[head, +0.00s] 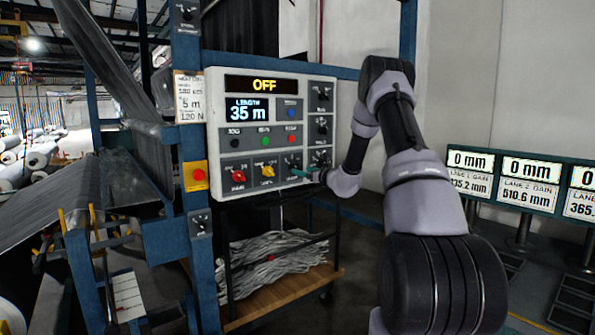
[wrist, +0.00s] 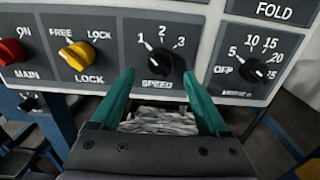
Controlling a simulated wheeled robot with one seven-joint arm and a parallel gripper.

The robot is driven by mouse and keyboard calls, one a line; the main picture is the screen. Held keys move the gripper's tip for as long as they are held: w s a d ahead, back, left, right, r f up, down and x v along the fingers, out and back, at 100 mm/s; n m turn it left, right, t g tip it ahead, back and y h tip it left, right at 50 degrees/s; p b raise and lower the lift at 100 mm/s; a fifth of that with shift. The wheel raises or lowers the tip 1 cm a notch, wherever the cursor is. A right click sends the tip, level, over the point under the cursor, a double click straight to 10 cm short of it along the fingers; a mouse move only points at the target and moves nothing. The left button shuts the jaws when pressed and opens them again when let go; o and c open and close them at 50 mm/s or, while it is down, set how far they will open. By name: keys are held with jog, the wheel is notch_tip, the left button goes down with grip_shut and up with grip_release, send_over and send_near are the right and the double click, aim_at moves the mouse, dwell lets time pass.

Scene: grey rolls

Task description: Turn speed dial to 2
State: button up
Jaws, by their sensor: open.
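The black speed dial (wrist: 160,63) sits on the control panel, with marks 1, 2 and 3 above it and the word SPEED below. A white line at its upper left lies toward the 1; I cannot tell surely whether it is the pointer or a tick. My gripper (wrist: 158,76) is open, its two teal fingers apart below and to either side of the dial, holding nothing. In the head view my gripper (head: 305,174) is at the panel's lower right, partly hiding the speed dial (head: 292,162). I cannot tell whether the fingers touch the panel.
The yellow lock knob (wrist: 78,55) and red main knob (wrist: 12,52) are left of the dial. Another black knob (wrist: 252,70), marked OFF to 25, is at its right. The panel display (head: 264,85) reads OFF. A wooden cart (head: 285,297) with grey strands stands below.

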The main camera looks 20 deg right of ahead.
aim_at(297, 166)
jog(key=shift+x, duration=2.25)
grip_shut()
jog(key=m, duration=0.8)
jog(key=shift+a+m, duration=0.1)
jog(key=shift+m, duration=0.2)
